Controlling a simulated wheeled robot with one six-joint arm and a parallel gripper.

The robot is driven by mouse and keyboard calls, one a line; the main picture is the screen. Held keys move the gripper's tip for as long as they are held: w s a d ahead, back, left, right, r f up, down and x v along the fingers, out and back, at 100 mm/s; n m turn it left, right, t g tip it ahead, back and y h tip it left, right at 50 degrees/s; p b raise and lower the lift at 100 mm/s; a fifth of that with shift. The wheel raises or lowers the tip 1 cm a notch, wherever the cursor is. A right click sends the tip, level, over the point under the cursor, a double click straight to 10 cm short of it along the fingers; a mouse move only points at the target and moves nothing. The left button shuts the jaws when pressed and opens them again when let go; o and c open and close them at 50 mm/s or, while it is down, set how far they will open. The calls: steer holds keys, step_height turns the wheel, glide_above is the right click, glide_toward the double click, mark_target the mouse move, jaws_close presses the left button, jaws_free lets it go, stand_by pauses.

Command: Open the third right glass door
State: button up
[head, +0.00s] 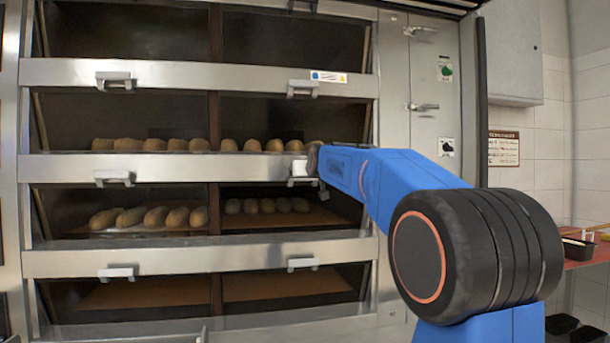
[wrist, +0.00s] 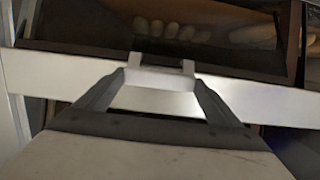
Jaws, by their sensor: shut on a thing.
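The oven's right-hand column has several dark glass doors, one above another. The third right handle (head: 300,169) from the top sits on a steel rail (head: 240,167), at the end of my blue arm. My gripper (wrist: 161,80) is shut on this handle (wrist: 160,62) in the wrist view, with one dark finger at each side of it. In the head view the gripper is mostly hidden by my arm. The third right glass door (head: 265,205) is dark, with loaves visible behind it. I cannot tell whether it is shut or slightly open.
The second right handle (head: 303,88) is above and the fourth right handle (head: 302,264) is below. Left-column handles, such as the third left handle (head: 114,178), stick out too. A steel side panel with latches (head: 422,107) stands right of the doors. A red-topped table (head: 592,255) is at far right.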

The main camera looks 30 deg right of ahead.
step_height(320, 180, down, 6)
steer(key=shift+w+f, duration=0.2)
steer(key=shift+f, duration=0.05)
stand_by(0.7)
steer(key=shift+d, duration=0.1)
stand_by(0.4)
steer(key=o, duration=1.4)
steer(key=shift+w+f, duration=0.1)
steer(key=shift+w, duration=0.05)
steer(key=shift+c, duration=0.2)
steer(key=v, duration=1.7)
steer(key=shift+s+f+t, duration=0.2)
steer(key=shift+s+t, duration=0.1)
steer(key=shift+s, duration=0.05)
